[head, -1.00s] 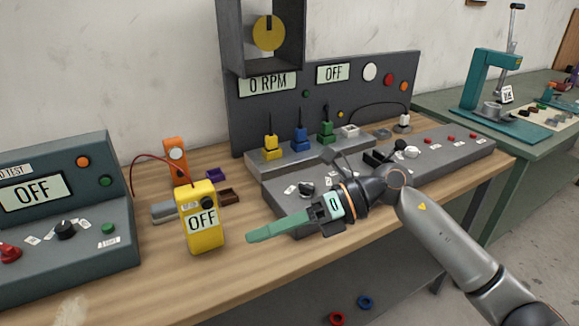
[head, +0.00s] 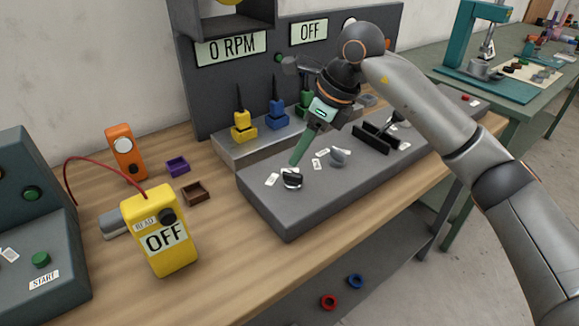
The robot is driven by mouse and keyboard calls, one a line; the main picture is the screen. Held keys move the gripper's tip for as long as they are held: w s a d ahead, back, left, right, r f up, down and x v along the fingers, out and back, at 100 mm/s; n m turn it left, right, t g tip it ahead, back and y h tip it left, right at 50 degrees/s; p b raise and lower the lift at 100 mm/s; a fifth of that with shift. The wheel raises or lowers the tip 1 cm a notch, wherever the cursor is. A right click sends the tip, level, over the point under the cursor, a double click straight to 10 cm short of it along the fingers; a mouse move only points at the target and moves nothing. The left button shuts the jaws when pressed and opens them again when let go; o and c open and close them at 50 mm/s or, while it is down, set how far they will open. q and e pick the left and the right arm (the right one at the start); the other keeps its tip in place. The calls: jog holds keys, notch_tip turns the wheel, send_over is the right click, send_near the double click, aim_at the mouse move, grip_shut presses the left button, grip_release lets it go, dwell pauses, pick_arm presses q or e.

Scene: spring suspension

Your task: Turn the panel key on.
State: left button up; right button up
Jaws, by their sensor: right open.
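The grey sloped control panel (head: 290,215) lies on the bench and carries small rotary controls with white labels. A black-and-white rotary control (head: 291,179) is near its left end, and a grey one (head: 338,158) is a little farther right. I cannot tell for certain which of them is the key. My right gripper (head: 298,160) is open and points down, its green fingers just above and behind the black-and-white control. I see no contact. The display behind reads OFF (head: 308,31). My left gripper is out of view.
A yellow meter reading OFF (head: 165,240) stands left of the panel. Yellow (head: 242,125) and blue (head: 276,115) plugs stand behind it. The wooden bench in front is clear.

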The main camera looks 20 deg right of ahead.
aim_at(288, 171)
jog(key=x, duration=0.6)
jog(key=shift+w+a+f, duration=0.15)
jog(key=shift+w+f, duration=0.05)
jog(key=shift+f, duration=0.1)
grip_shut()
